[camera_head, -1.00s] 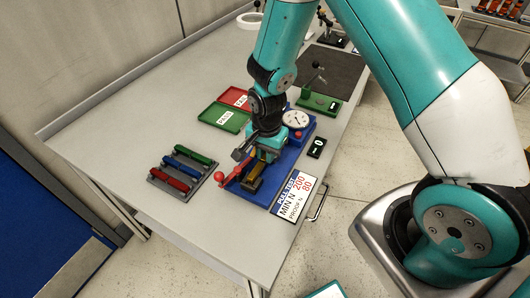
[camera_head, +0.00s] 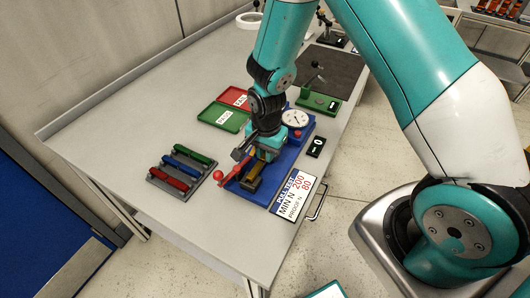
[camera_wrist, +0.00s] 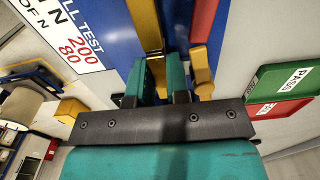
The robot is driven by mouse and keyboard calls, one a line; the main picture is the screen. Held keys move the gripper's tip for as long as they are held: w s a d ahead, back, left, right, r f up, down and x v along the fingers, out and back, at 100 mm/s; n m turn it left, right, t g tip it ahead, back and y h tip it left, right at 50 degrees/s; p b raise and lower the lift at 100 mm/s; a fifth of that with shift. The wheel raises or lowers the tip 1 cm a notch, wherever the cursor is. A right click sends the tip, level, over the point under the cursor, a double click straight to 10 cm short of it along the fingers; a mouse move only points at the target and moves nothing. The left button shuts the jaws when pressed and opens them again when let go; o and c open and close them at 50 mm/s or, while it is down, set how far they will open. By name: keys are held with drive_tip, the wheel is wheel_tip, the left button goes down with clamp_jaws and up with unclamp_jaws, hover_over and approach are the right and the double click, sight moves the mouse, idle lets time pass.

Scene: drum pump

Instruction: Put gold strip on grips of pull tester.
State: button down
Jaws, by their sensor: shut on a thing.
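The blue pull tester (camera_head: 291,158) stands on the bench with a round dial, a red lever (camera_head: 228,179) and a gold-and-dark grip block (camera_head: 252,182). My gripper (camera_head: 264,156) is low over the grips, pointing down. In the wrist view, the teal fingers of my gripper (camera_wrist: 166,82) are close together, just above the tester. The exact contact between strip, fingers and grips is hidden. The red lever (camera_wrist: 203,20) lies to the right of the fingers.
A rack (camera_head: 178,190) with red, blue and green bars is left of the tester. A green PASS tray (camera_head: 222,117) and a red tray (camera_head: 235,97) lie behind. A sign card (camera_head: 291,195) and a small black display (camera_head: 316,147) stand near the bench edge.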

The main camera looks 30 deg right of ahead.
drive_tip(key=shift+s+a+f+b, duration=0.1)
drive_tip(key=shift+s+f+b, duration=0.15)
drive_tip(key=shift+f, duration=0.2)
drive_tip(key=shift+s+f+b, duration=0.2)
drive_tip(key=shift+f+b, duration=0.05)
drive_tip(key=shift+f, duration=0.2)
idle(0.6)
drive_tip(key=c, duration=1)
unclamp_jaws()
drive_tip(key=shift+c, duration=1.1)
drive_tip(key=shift+w+r+p, duration=0.3)
drive_tip(key=shift+r+p, duration=0.25)
drive_tip(key=shift+p, duration=0.15)
drive_tip(key=shift+o, duration=0.7)
drive_tip(key=shift+r+p, duration=0.5)
drive_tip(key=shift+r, duration=0.15)
drive_tip(key=shift+w+r+p, duration=0.2)
drive_tip(key=shift+r+p, duration=2)
drive_tip(key=shift+r, duration=0.75)
